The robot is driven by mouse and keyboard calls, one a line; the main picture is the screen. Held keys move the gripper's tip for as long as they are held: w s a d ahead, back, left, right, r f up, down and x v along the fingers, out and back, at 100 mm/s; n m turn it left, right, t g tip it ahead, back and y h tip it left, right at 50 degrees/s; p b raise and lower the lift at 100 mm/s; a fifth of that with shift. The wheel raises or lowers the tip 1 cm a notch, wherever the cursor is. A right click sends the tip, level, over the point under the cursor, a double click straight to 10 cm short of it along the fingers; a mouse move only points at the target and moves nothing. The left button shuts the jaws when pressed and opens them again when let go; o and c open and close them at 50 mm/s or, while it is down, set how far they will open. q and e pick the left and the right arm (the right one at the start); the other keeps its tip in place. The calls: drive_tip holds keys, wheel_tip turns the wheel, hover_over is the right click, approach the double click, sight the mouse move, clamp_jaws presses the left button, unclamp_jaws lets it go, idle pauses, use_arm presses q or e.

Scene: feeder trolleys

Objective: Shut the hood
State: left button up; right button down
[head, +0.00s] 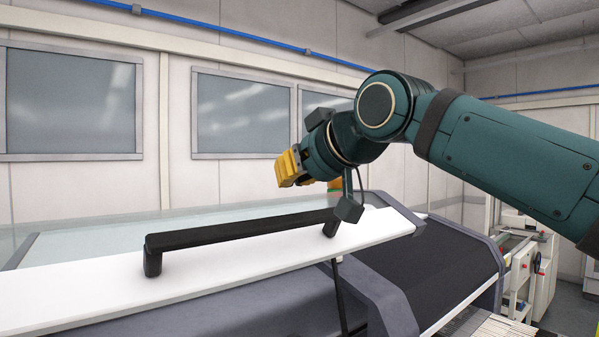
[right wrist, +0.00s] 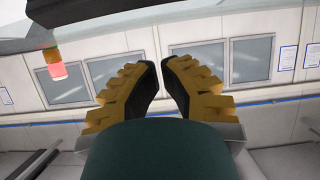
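The hood (head: 75,289) has a white front panel with a long black bar handle (head: 240,229) on two posts. Clear glass-like sheeting stretches behind the panel. The panel slopes up to the right, and a dark thin strut stands below it. My right gripper (head: 281,169), with yellow fingers, is above and behind the handle's right end, apart from it. In the right wrist view its fingers (right wrist: 158,64) have a narrow gap between them and hold nothing. A dark shape crosses the top of that view; I cannot tell what part it is. My left gripper is out of view.
A grey housing with a dark sloping cover (head: 440,262) stands right of the hood. An orange lamp (head: 335,185) is behind my right wrist; it also shows in the right wrist view (right wrist: 57,70). White equipment (head: 525,275) stands at the far right. The back wall has windows.

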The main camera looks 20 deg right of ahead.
hover_over(286, 248)
drive_tip(key=w+a, duration=0.1)
drive_tip(key=w, duration=0.2)
wheel_tip(286, 248, down, 2)
drive_tip(key=shift+f, duration=0.4)
drive_tip(key=s, duration=0.1)
drive_tip(key=s+d+f, duration=0.1)
drive_tip(key=shift+s+f, duration=0.1)
drive_tip(key=shift+s, duration=0.2)
drive_tip(key=shift+s+f, duration=0.1)
drive_tip(key=shift+s, duration=0.1)
drive_tip(key=shift+f, duration=0.1)
drive_tip(key=shift+f+b, duration=0.1)
drive_tip(key=shift+b, duration=0.2)
